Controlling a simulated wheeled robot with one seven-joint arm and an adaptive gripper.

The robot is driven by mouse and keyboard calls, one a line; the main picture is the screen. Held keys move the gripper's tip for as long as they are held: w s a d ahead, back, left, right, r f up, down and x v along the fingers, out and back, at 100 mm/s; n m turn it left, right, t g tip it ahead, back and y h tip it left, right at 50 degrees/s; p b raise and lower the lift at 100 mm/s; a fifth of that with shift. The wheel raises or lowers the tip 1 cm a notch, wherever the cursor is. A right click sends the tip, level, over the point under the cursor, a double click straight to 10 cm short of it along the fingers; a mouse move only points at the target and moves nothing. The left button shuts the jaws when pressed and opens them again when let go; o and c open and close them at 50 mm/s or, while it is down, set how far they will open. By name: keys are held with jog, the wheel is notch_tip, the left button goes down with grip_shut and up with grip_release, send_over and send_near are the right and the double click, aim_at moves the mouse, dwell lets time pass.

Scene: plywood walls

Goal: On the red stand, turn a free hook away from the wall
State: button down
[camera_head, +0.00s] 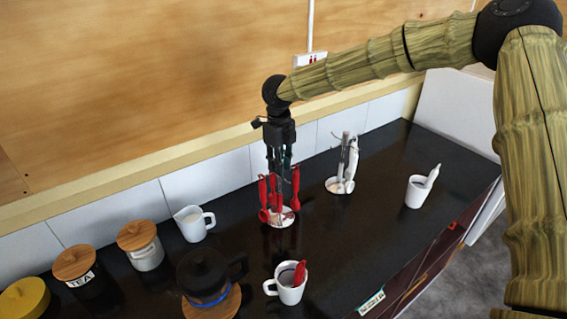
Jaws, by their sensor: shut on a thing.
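The red stand (280,217) is on the dark counter near the tiled wall. It has a pale round base, and several red utensils hang around its post. My gripper (279,165) points down over the top of this stand, with its fingers shut on the stand's upper part. The fingers and the red handles cover the hooks, so I cannot tell which hook is free or which way it points.
A second stand (341,184) with white utensils is close on the right. A white cup (417,192) is further right. A white mug (290,290) with a red utensil is in front. A white jug (193,223), a dark pot (204,275) and lidded canisters (140,245) are on the left.

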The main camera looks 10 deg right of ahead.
jog(key=shift+f, duration=0.1)
jog(key=c, duration=1.3)
grip_release()
jog(key=shift+s, duration=0.1)
jog(key=shift+o, duration=0.2)
notch_tip(320, 180, up, 12)
